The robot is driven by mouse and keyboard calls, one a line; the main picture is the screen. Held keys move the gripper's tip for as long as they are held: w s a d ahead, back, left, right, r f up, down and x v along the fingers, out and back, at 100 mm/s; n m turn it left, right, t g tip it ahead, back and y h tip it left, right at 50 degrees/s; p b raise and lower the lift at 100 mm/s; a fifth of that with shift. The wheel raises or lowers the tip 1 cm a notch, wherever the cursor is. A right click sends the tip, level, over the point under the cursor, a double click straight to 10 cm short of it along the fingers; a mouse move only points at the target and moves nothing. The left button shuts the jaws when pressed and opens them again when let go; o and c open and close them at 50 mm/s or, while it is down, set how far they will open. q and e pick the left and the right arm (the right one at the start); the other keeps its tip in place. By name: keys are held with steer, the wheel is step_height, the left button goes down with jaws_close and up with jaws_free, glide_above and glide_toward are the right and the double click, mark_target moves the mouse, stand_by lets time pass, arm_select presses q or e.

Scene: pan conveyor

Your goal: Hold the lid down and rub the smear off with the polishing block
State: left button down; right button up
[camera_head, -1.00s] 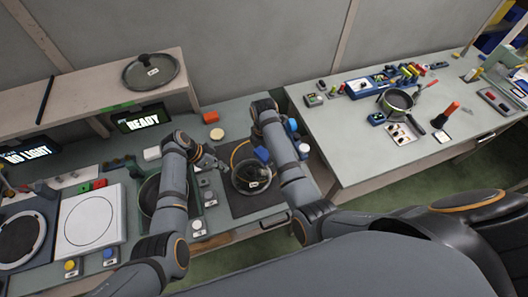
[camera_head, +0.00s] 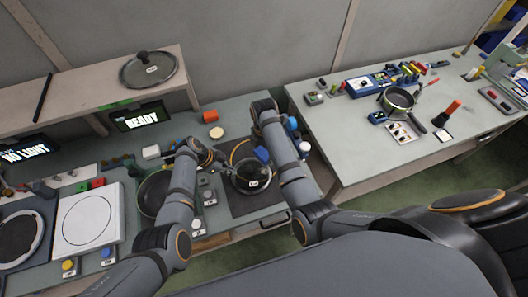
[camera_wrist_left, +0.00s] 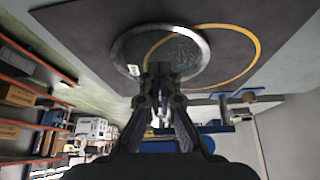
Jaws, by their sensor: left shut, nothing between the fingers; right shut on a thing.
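The round glass lid (camera_head: 247,185) with a metal rim and a small white label lies on the dark mat (camera_head: 226,205). In the left wrist view the lid (camera_wrist_left: 128,47) shows a faint scribbled smear (camera_wrist_left: 185,49) on its glass. My left gripper (camera_head: 222,162) is shut and empty at the lid's left side; in its own view the fingertips (camera_wrist_left: 160,70) overlap the lid's near part, and contact is unclear. The blue polishing block (camera_head: 262,155) is just above the lid's far edge, beside my right forearm. My right gripper is largely hidden behind that forearm and is shut on the block.
A dark pan (camera_head: 153,190) stands left of the mat, partly behind my left arm. Small buttons (camera_head: 209,197) lie between them. Another lid (camera_head: 148,70) rests on the shelf.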

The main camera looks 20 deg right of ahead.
mark_target(237, 177)
arm_select(q)
steer(key=shift+d+f, duration=0.15)
steer(key=shift+f, duration=0.15)
arm_select(e)
steer(key=shift+f, duration=0.25)
arm_select(q)
steer(key=shift+f+b, duration=1.8)
steer(key=shift+f, duration=0.15)
arm_select(e)
steer(key=shift+f, duration=1.75)
